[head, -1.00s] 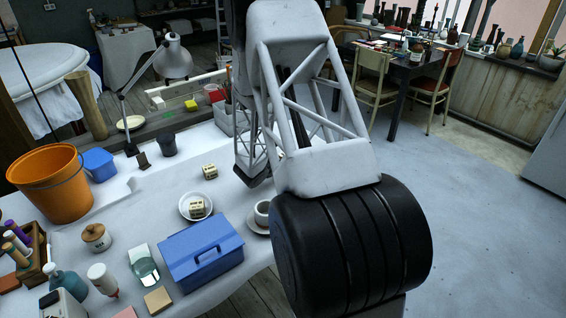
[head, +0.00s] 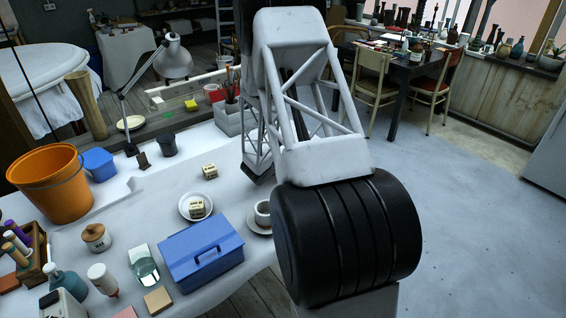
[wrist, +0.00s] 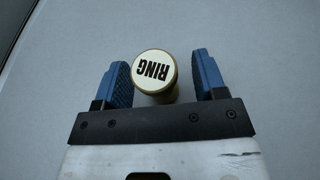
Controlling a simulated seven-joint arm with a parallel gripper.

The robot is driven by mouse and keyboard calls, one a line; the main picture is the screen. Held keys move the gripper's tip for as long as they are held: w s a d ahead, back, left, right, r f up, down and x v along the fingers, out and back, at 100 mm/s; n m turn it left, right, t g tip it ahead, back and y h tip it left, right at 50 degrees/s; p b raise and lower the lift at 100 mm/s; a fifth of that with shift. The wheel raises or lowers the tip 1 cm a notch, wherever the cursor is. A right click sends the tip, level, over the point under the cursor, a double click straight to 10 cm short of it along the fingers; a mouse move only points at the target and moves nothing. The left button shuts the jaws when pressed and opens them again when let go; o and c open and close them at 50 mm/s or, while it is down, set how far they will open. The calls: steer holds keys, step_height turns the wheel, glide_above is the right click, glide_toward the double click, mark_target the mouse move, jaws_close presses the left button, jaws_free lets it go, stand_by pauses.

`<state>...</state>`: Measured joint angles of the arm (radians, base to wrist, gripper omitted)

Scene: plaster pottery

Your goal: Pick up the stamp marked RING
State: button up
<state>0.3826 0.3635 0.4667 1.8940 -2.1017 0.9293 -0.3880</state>
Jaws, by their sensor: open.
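The stamp marked RING (wrist: 154,72) shows in the wrist view, its round pale top with black letters facing the camera and its brass-coloured body below. My gripper (wrist: 162,66) is open, with one blue finger on each side of the stamp. A narrow gap shows at the left finger and a wider gap at the right finger. The stamp's lower end is hidden. In the head view I cannot make out the stamp or my fingers; my arm covers that part of the table.
A saucer with a cup (head: 262,212) stands close to my arm. Nearby are a blue box (head: 201,254), a small plate with a lettered block (head: 196,208), another lettered block (head: 209,171) and a pot with tools (head: 229,121). An orange bucket (head: 50,185) stands at left.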

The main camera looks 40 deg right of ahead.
steer(key=shift+c, duration=0.3)
steer(key=c, duration=0.9)
steer(key=shift+r, duration=0.1)
steer(key=shift+c, duration=0.2)
steer(key=shift+r, duration=0.65)
steer(key=shift+s+a+r, duration=0.1)
steer(key=shift+s+r, duration=0.1)
steer(key=shift+r, duration=0.35)
steer(key=shift+s+a+r, duration=0.1)
steer(key=shift+s+r, duration=0.1)
steer(key=shift+r, duration=0.3)
steer(key=s+a, duration=0.2)
steer(key=s, duration=0.2)
steer(key=s+a+r, duration=0.1)
steer(key=s+a, duration=0.2)
steer(key=s, duration=0.1)
steer(key=s+a, duration=0.2)
steer(key=s, duration=0.3)
steer(key=shift+a+r, duration=0.2)
steer(key=shift+a, duration=0.05)
